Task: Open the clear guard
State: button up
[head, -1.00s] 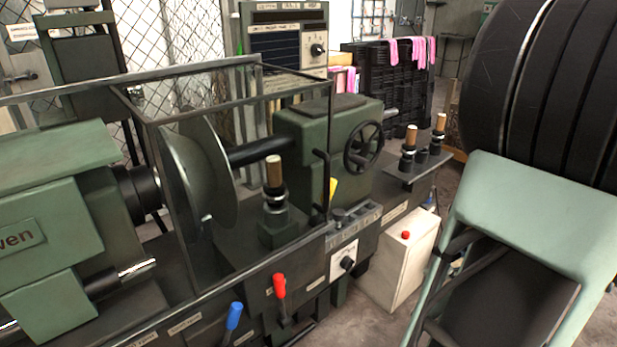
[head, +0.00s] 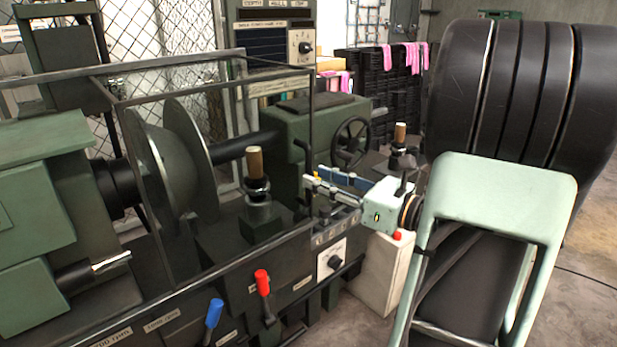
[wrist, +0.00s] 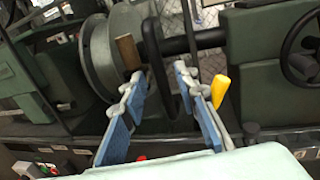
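The clear guard (head: 208,69) is a see-through box with a dark metal frame over the spinning area of the green machine. It looks closed. A metal bowl (head: 158,150) and round disc sit behind it. The guard's dark upright handle (head: 307,158) is at its right front corner; it also shows in the wrist view (wrist: 154,48). My gripper (head: 314,183) is beside the handle's lower part, from the right. In the wrist view my gripper (wrist: 160,76) has its blue-padded fingers apart, with the handle between or just beyond them. I cannot tell whether they touch it.
A yellow piece (wrist: 220,90) is close to the right finger. A wooden-topped post (head: 256,165), red lever (head: 262,283), blue lever (head: 214,313) and handwheel (head: 352,142) are nearby. A white box with a red button (head: 397,237) stands below my arm.

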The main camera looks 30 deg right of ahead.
aim_at(309, 199)
jog(key=shift+x, duration=1.85)
grip_shut()
